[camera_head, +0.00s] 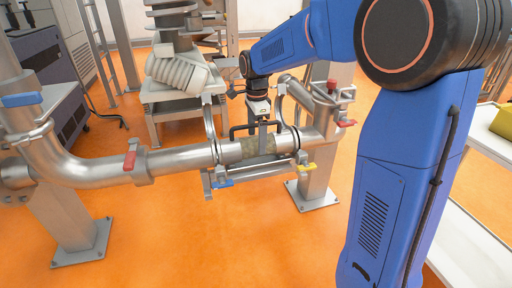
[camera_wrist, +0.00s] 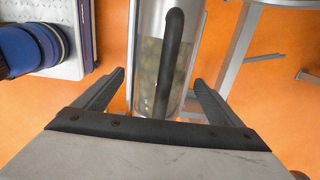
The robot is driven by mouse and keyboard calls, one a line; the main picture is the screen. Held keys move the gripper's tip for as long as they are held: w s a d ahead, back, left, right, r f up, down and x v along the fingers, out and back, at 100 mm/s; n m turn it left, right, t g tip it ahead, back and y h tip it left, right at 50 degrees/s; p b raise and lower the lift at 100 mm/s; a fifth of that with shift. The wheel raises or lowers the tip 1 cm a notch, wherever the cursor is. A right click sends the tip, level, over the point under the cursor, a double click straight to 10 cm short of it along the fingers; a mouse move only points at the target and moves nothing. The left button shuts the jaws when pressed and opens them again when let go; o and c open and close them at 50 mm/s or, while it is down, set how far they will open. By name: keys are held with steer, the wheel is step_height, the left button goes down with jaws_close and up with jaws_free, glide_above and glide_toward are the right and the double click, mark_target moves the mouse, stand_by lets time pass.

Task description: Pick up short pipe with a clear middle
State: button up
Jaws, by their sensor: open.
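The short pipe with a clear middle (camera_head: 232,152) lies level in the pipe line in the head view, between the long metal pipe on its left and the fitting on its right. Brownish, mottled contents show through its clear part. In the wrist view the pipe (camera_wrist: 150,62) runs up the middle of the picture, with a black bar handle along it. My gripper (camera_head: 262,126) is right over the pipe in the head view. In the wrist view my gripper (camera_wrist: 160,78) is open, with one finger on each side of the pipe and handle. I cannot tell whether the fingers touch them.
A long metal pipe (camera_head: 185,159) with a red clamp lever (camera_head: 130,160) joins from the left. A blue lever (camera_head: 222,184) and a yellow lever (camera_head: 307,168) sit below the short pipe. Curved metal arms rise beside it. The orange floor (camera_head: 190,235) in front is clear.

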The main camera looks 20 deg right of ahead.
mark_target(256, 144)
steer(key=shift+a+f, duration=0.1)
steer(key=shift+f, duration=1.8)
steer(key=shift+c, duration=0.6)
steer(key=c, duration=1.8)
steer(key=shift+r, duration=0.1)
steer(key=shift+c, duration=0.2)
step_height(256, 144, up, 18)
steer(key=shift+f, duration=0.1)
steer(key=shift+s, duration=0.1)
